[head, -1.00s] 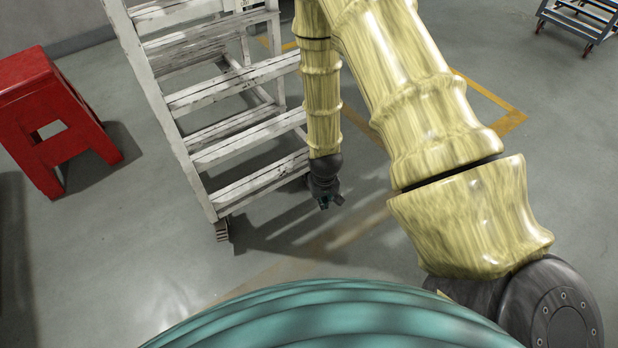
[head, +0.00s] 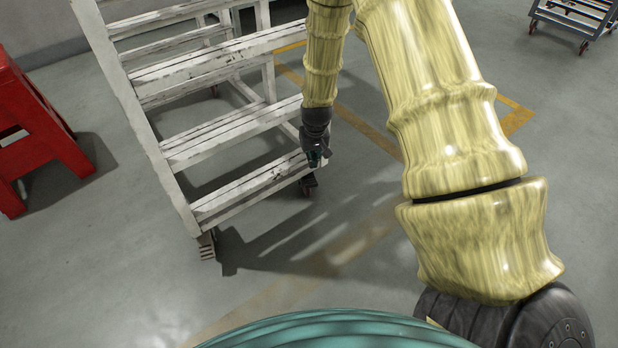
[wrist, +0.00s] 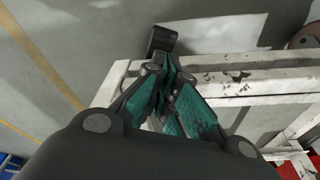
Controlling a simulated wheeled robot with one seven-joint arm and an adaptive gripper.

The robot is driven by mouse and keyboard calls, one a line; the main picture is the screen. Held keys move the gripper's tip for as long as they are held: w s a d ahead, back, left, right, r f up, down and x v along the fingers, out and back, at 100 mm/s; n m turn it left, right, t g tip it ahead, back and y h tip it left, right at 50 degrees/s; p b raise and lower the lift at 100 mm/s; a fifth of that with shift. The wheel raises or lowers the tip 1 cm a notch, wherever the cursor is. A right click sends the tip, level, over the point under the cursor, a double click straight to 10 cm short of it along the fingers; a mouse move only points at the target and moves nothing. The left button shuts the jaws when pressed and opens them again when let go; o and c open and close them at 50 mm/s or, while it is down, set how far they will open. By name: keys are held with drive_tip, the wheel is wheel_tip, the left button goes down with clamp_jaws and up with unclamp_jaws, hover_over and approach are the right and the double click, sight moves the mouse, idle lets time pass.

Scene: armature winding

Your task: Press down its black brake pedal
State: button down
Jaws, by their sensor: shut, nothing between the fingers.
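A white, worn step ladder (head: 227,133) stands left of my arm in the head view. Its white frame (wrist: 262,88) also shows in the wrist view. A black, pedal-like part (wrist: 162,40) shows just beyond my fingertips in the wrist view; I take it to be the brake pedal. My gripper (wrist: 165,72) is shut and empty, with teal finger pads. In the head view my gripper (head: 316,157) is at the right end of the bottom step, above a caster (head: 308,186). I cannot tell whether the fingers touch the black part. The pedal is not clear in the head view.
A red stool (head: 40,130) stands at the far left. A grey cart (head: 575,20) on casters is at the top right. A ladder foot (head: 207,246) rests on the floor at the front left. The floor right of the ladder is clear, with yellow lines.

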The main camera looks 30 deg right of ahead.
sight(310, 179)
idle(0.4)
drive_tip(key=f+b, duration=0.2)
drive_tip(key=f, duration=0.1)
drive_tip(key=w+f+b, duration=0.1)
drive_tip(key=f, duration=0.2)
drive_tip(key=w+f+b, duration=0.1)
drive_tip(key=f+b, duration=0.1)
drive_tip(key=f, duration=0.1)
drive_tip(key=shift+d+f+b, duration=0.35)
drive_tip(key=shift+f, duration=0.05)
